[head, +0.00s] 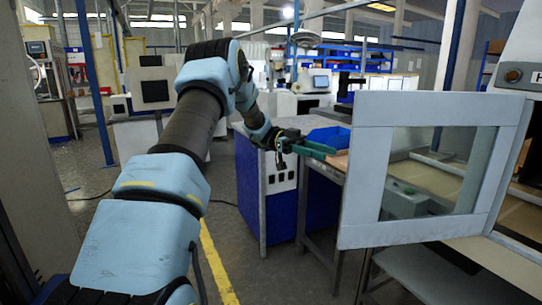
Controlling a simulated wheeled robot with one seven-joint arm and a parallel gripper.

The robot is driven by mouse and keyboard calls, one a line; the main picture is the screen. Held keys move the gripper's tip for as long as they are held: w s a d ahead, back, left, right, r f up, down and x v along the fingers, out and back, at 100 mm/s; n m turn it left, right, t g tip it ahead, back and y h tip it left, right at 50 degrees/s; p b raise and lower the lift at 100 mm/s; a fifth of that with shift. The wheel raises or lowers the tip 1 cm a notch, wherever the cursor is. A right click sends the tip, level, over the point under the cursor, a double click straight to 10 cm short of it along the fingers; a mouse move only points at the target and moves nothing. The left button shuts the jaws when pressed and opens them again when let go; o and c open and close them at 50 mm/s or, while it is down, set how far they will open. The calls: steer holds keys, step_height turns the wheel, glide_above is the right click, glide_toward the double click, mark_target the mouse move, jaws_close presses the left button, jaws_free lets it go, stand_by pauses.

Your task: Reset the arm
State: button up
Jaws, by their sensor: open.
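My arm rises from the lower left, bends at the elbow and reaches away to the right. My gripper (318,149) is at its end, small in the head view, with two green fingers pointing right. The fingers are apart and I see nothing held between them. The gripper is in front of a blue bin (330,136) on a workbench, left of an open machine door (360,165). I cannot tell whether the fingers touch anything. No filter cartridge can be made out.
The framed door with a clear window stands open at right, close to the gripper. Through it a grey box (404,203) with a green button shows. A blue and grey cabinet (280,190) stands below the gripper. Floor with a yellow line (215,262) is free beside my arm.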

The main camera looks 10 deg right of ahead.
steer(key=w+d+r+n+t+h, duration=0.1)
steer(key=w+r+n+t+h, duration=0.15)
steer(key=w+n+t, duration=0.5)
steer(key=w+d+r+n+t+h, duration=0.1)
steer(key=w+d+n+t+h, duration=0.3)
steer(key=t, duration=0.6)
steer(key=w+a+f+n+t+y, duration=0.2)
steer(key=a+n+t+y, duration=0.25)
steer(key=a, duration=0.35)
steer(key=w+a+f+n+t+y, duration=0.25)
steer(key=a+y, duration=0.25)
steer(key=a, duration=0.3)
steer(key=s+a+f+n+g+y, duration=0.1)
steer(key=s+a+f+n+y, duration=0.2)
steer(key=s+a, duration=0.25)
steer(key=s+a+f+n+g+y, duration=0.2)
steer(key=s+a+f+n+y, duration=0.1)
steer(key=s+a, duration=0.3)
steer(key=s+a+f+n+g, duration=0.1)
steer(key=s+a+f+g, duration=0.1)
steer(key=s, duration=0.6)
steer(key=s+a+f+n+g+y, duration=0.1)
steer(key=s+a+f+n+g, duration=0.1)
steer(key=s, duration=0.7)
steer(key=shift+s+a+f+g, duration=0.15)
steer(key=shift+a+f+g, duration=0.1)
steer(key=shift+a+g, duration=0.6)
